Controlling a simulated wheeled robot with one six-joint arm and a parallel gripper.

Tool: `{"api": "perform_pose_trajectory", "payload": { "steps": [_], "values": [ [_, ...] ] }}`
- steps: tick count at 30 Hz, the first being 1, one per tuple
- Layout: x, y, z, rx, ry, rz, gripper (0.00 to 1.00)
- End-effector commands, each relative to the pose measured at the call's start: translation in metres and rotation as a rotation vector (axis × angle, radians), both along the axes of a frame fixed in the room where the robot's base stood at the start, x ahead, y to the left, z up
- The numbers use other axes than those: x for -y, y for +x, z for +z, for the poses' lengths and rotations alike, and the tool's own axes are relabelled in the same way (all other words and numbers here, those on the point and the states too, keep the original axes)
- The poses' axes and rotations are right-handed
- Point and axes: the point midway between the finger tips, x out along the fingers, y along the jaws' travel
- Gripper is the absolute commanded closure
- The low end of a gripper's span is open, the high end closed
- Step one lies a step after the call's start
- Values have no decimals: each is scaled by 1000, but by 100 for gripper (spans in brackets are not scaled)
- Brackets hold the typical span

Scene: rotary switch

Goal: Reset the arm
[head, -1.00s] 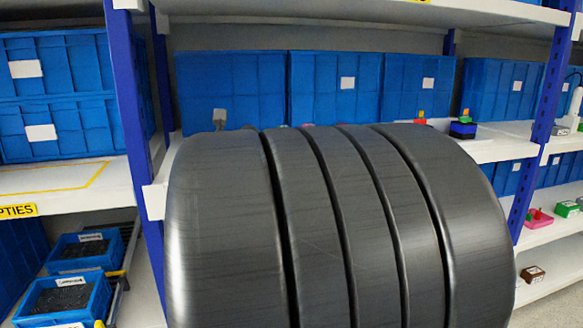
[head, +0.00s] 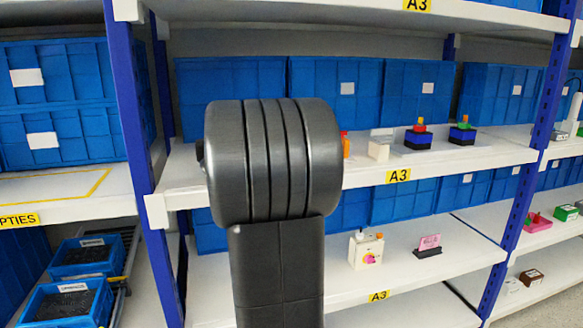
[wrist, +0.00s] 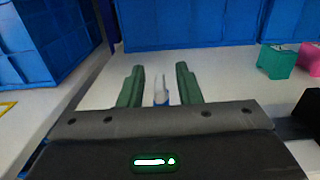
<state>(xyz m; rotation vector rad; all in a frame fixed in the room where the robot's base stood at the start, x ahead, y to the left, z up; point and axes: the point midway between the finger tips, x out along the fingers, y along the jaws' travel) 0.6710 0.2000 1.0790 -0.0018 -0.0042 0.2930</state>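My arm (head: 275,160) stands upright in the middle of the head view, its dark grey ribbed joint in front of the shelves. My gripper is not visible in the head view. In the wrist view my gripper (wrist: 160,70) has its two green fingers spread apart over a white shelf. A small blue and white thing (wrist: 162,94) shows between the fingers; I cannot tell how far off it is, and nothing appears clamped. A cream box with a pink rotary knob (head: 367,251) sits on the lower A3 shelf, right of my arm.
Blue bins (head: 335,95) line the back of the A3 shelf. Several small devices stand on its front, including a black and blue one with a red top (head: 418,136). A blue post (head: 130,140) is on the left. In the wrist view a green box (wrist: 278,61) stands right.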

Motion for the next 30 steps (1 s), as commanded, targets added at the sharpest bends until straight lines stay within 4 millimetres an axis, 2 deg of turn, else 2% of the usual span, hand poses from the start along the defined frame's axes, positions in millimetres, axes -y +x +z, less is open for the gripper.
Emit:
{"api": "perform_pose_trajectory", "payload": {
  "steps": [30],
  "values": [
    [0, 0, 4, -4, -1, 178, 69]
  ]
}}
